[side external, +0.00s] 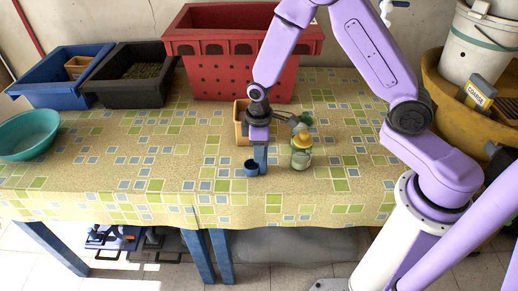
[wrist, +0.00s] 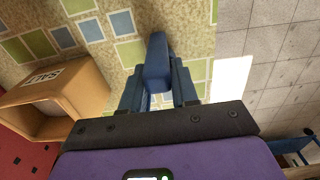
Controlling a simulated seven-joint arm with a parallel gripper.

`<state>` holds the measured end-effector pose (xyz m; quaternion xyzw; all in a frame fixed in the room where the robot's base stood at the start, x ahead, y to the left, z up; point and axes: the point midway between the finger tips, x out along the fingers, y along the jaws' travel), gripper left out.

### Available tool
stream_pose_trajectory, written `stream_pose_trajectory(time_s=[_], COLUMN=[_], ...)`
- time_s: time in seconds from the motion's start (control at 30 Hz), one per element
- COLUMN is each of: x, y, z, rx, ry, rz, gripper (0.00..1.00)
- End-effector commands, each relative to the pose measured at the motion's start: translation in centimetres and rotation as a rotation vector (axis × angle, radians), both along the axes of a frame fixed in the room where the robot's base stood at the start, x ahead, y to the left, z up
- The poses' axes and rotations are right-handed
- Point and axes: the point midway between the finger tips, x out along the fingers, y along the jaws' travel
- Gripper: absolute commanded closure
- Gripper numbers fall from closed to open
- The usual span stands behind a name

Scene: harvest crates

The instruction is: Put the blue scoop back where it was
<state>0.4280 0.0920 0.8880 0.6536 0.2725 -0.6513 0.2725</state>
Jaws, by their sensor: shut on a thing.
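The blue scoop (side external: 251,169) is at my gripper's fingertips near the table's front edge in the side view, with its small round cup showing. My gripper (side external: 260,160) points down and is shut on the scoop. In the wrist view a blue piece of the scoop (wrist: 157,64) sits between the two blue fingers of my gripper (wrist: 160,88). The cup is not clearly seen there. I cannot tell whether the scoop touches the table.
A jar with a yellow lid (side external: 301,158) stands right of my gripper. A tan box (side external: 241,128) behind it shows a "SALT" label in the wrist view (wrist: 75,82). Red (side external: 190,45), black (side external: 125,90) and blue (side external: 45,92) crates stand behind; a teal bowl (side external: 25,140) is left.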

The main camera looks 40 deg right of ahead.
Motion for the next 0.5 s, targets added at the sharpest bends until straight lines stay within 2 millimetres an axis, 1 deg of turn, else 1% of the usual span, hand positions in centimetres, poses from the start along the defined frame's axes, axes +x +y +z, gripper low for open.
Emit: stream_pose_trajectory(time_s=[0.13,0.17,0.2,0.23,0.5], x=[-0.01,0.01,0.01,0.01,0.01], y=[-0.01,0.00,0.00,0.00,-0.01], z=[-0.27,-0.26,-0.24,-0.24,-0.21], rx=[0.000,0.000,0.000,0.000,0.000], ry=[0.000,0.000,0.000,0.000,0.000], rz=[0.000,0.000,0.000,0.000,0.000], gripper=[1.00,0.65,0.52,0.46,0.46])
